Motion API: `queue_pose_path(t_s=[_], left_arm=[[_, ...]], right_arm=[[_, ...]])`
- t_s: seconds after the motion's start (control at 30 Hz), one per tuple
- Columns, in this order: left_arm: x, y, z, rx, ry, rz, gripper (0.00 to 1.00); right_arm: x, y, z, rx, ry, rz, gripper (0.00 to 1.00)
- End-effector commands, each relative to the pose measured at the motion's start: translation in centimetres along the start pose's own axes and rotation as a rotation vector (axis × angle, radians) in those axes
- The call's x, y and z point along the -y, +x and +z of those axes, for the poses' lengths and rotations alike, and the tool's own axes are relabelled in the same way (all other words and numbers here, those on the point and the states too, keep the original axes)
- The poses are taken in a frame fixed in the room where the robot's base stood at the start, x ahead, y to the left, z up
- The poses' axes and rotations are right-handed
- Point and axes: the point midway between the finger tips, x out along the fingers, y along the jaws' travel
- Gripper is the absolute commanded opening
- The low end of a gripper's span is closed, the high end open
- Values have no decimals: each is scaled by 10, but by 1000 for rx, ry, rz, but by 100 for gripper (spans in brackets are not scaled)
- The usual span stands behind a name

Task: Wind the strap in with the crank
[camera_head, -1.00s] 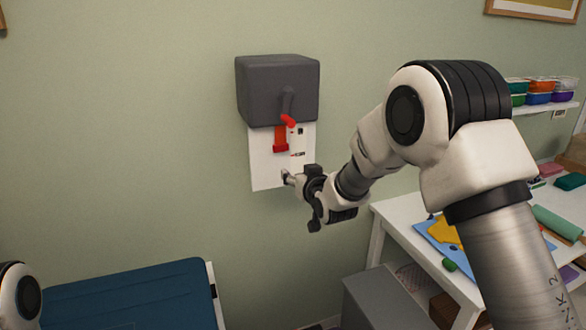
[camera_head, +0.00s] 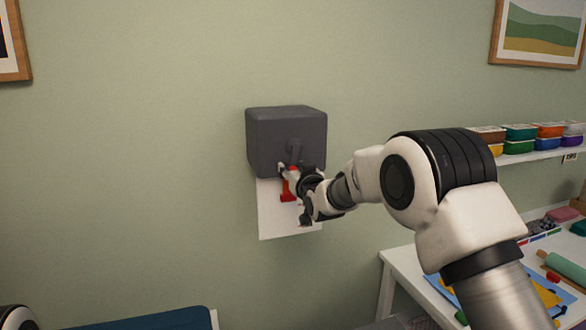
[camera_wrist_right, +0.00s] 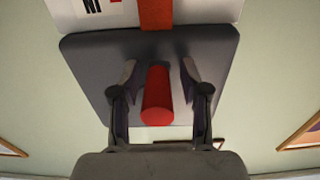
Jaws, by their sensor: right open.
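A dark grey box (camera_head: 285,138) is on the wall, with a grey crank arm (camera_head: 296,151) on its front. The crank's red handle (camera_wrist_right: 157,98) points toward the right wrist camera. A red strap (camera_head: 287,191) hangs below the box over a white plate (camera_head: 275,217); the strap also shows in the right wrist view (camera_wrist_right: 155,14). My right gripper (camera_wrist_right: 159,76) is open, its fingers on either side of the red handle with visible gaps. In the head view the gripper (camera_head: 288,172) hides most of the handle. My left gripper is not in view.
A white table (camera_head: 399,261) with craft items stands at the lower right, below a shelf (camera_head: 541,154) of coloured containers. A blue panel (camera_head: 150,321) is at the bottom left. The wall around the box is clear.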

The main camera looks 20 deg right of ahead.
Motion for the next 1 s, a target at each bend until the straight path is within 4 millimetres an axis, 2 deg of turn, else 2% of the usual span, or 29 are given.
queue_pose_path(t_s=[0.03,0.1,0.67,1.0], left_arm=[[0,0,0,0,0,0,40],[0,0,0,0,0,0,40],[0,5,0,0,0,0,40],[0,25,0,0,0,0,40]], right_arm=[[0,0,0,0,0,0,20],[0,0,0,0,0,0,0],[-1,0,1,-2,-34,-1,0],[-11,0,4,-4,-226,-1,0]])
